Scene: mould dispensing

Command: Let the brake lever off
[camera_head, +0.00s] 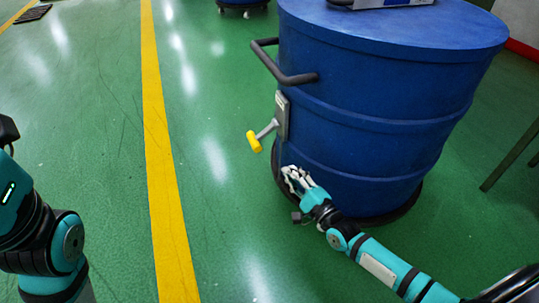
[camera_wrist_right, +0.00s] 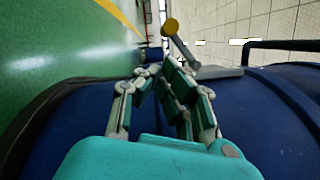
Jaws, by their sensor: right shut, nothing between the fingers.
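The brake lever is a grey arm (camera_head: 267,129) with a yellow grip (camera_head: 254,141), mounted on a grey plate (camera_head: 282,115) on the side of the blue drum (camera_head: 375,100). It slants down and to the left from the plate. In the right wrist view the yellow grip (camera_wrist_right: 170,26) shows ahead of the fingertips. My right gripper (camera_head: 291,173) is shut and empty, close to the drum's lower side, below the lever and apart from it. Its fingers (camera_wrist_right: 160,72) also show in the right wrist view. My left arm is at the left edge; its gripper is out of view.
A dark handle bar (camera_head: 285,76) sticks out from the drum above the lever plate. A yellow floor line (camera_head: 160,150) runs along the green floor on the left. Another blue wheeled container (camera_head: 242,3) stands at the back. The floor left of the drum is clear.

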